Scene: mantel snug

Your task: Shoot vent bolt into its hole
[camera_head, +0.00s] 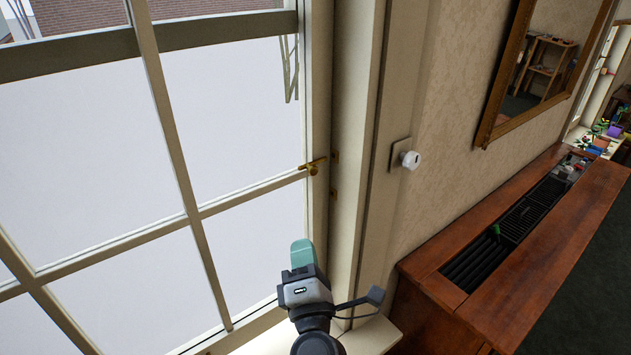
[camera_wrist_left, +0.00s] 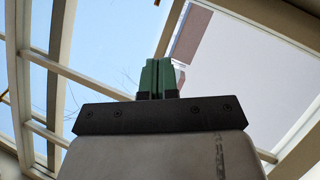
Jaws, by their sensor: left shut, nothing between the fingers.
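A small brass fitting (camera_head: 313,167), which looks like the vent bolt, sits on the window's right-hand frame at the end of a glazing bar. Two small brass plates, an upper one (camera_head: 335,157) and a lower one (camera_head: 333,192), are on the frame just right of it. No bolt hole can be made out clearly. My left gripper (camera_head: 302,252) is below the brass fitting and apart from it in the picture, pointing up, its green fingers shut and empty. The shut fingers also show in the left wrist view (camera_wrist_left: 159,78). My right gripper is in neither view.
The paned window (camera_head: 115,150) fills the left. A white round knob (camera_head: 410,160) sticks out from the wall at the right. A wooden cabinet (camera_head: 440,275) with a dark grille stands below a framed mirror (camera_head: 540,65). A pale sill (camera_head: 372,335) lies below my gripper.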

